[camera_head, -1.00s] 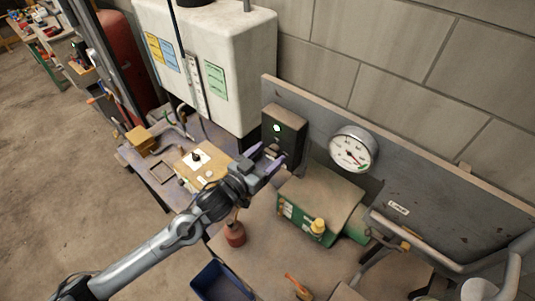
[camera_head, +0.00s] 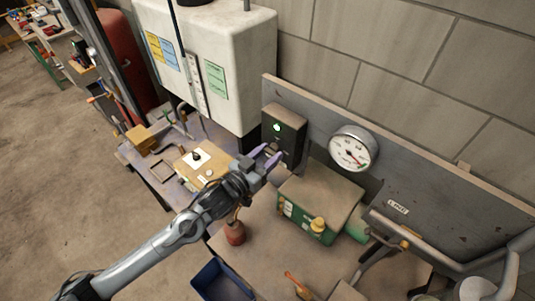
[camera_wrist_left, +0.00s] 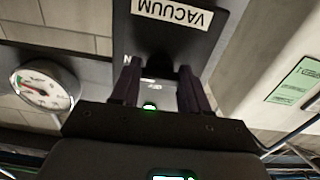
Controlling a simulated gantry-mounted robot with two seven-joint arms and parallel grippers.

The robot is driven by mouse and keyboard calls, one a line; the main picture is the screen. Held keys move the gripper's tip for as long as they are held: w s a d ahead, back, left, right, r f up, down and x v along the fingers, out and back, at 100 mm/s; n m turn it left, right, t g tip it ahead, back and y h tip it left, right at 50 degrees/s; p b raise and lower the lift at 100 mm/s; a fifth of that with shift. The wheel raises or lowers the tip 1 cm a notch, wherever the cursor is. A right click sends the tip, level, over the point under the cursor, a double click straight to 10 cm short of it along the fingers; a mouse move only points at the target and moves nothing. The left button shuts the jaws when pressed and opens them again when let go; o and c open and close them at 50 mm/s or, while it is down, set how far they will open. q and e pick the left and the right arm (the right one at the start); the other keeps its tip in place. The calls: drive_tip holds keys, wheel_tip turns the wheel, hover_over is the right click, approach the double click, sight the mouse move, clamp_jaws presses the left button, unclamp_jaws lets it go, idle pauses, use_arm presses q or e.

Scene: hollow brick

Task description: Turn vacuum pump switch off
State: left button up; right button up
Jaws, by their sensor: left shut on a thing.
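The vacuum pump switch box (camera_head: 284,132) is a dark box with a lit green light, mounted on the grey back panel. In the left wrist view its white VACUUM label (camera_wrist_left: 172,13) shows upside down. My left gripper (camera_head: 269,158) is at the lower front of the box. In the left wrist view the two dark fingers (camera_wrist_left: 156,86) stand on either side of the switch area, with a green light seen between them. The gripper is shut on the switch, whose lever is mostly hidden by the fingers. My right gripper is not in view.
A round gauge (camera_head: 352,149) is on the panel right of the box. A green pump unit (camera_head: 319,203) stands below it. A white tank (camera_head: 225,60) is at the left. A red-brown bottle (camera_head: 235,233) and a blue bin (camera_head: 222,281) are near the arm.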

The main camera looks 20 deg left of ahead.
use_arm(q)
drive_tip(key=shift+r+n+p, duration=0.25)
drive_tip(key=shift+n+p, duration=0.95)
drive_tip(key=n+p, duration=0.7)
drive_tip(key=n, duration=0.1)
drive_tip(key=n+p, duration=0.2)
drive_tip(key=n, duration=0.1)
drive_tip(key=shift+n, duration=0.3)
drive_tip(key=shift+d+n+p, duration=0.1)
drive_tip(key=shift+n+p, duration=0.4)
drive_tip(key=shift+n, duration=0.3)
drive_tip(key=shift+f+n, duration=0.15)
drive_tip(key=shift+n, duration=0.85)
